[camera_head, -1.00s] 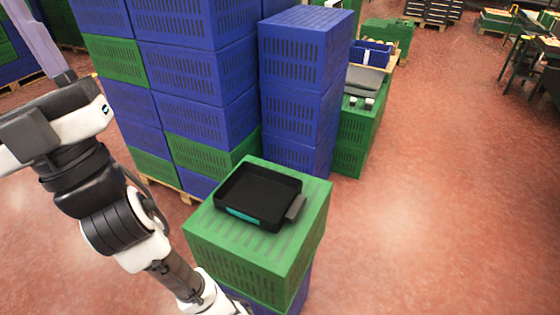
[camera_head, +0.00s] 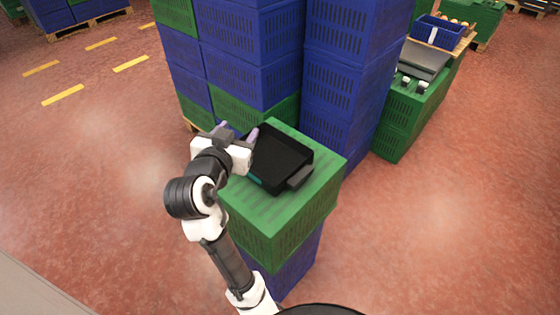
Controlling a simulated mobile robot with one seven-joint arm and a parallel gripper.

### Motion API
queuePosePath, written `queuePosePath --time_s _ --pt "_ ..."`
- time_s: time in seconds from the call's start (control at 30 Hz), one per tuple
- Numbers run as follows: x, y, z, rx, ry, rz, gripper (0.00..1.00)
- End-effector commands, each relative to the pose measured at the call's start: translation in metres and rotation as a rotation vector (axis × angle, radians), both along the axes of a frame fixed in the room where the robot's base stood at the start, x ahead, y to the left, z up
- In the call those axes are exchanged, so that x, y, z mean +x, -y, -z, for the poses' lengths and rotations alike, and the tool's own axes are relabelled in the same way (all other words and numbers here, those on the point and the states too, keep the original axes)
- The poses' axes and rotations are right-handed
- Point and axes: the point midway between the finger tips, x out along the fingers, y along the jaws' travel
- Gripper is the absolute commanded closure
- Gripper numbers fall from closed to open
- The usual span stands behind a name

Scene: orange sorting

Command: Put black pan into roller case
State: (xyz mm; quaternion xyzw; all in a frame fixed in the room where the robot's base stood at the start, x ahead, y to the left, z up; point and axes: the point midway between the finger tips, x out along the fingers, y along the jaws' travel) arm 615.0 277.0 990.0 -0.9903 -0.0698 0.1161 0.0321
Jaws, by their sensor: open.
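A black pan (camera_head: 282,160), a shallow rectangular tray with a teal strip on its near left side and a grey tab at its right corner, lies flat on a green crate (camera_head: 275,225). My gripper (camera_head: 238,131) is at the pan's left edge, with its two purple fingers spread apart. One finger is close to or over the pan's rim; I cannot tell whether it touches. Part of the pan's left side is hidden by my gripper. I cannot identify a roller case for certain; a dark grey flat-topped object (camera_head: 424,62) rests on green crates at the right.
Tall stacks of blue crates (camera_head: 345,75) stand right behind the pan's crate. A blue bin (camera_head: 437,32) stands at the back right. Red floor is open at the left and right, with yellow dashes at the left.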

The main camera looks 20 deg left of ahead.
Motion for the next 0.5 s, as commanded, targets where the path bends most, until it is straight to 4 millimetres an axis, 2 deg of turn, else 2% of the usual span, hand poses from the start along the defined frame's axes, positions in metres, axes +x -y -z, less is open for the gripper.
queuePosePath --time_s 0.03,0.1,0.2,0.37,0.5 --pt "-0.001 0.019 0.023 -0.016 -0.087 0.090 0.45" --pt "-0.006 0.042 0.048 -0.028 -0.190 0.207 0.45" --pt "-0.016 0.068 0.074 -0.036 -0.295 0.341 0.45" --pt "-0.027 0.088 0.093 -0.039 -0.374 0.451 0.45" --pt "-0.017 0.095 0.103 -0.041 -0.386 0.469 0.45"
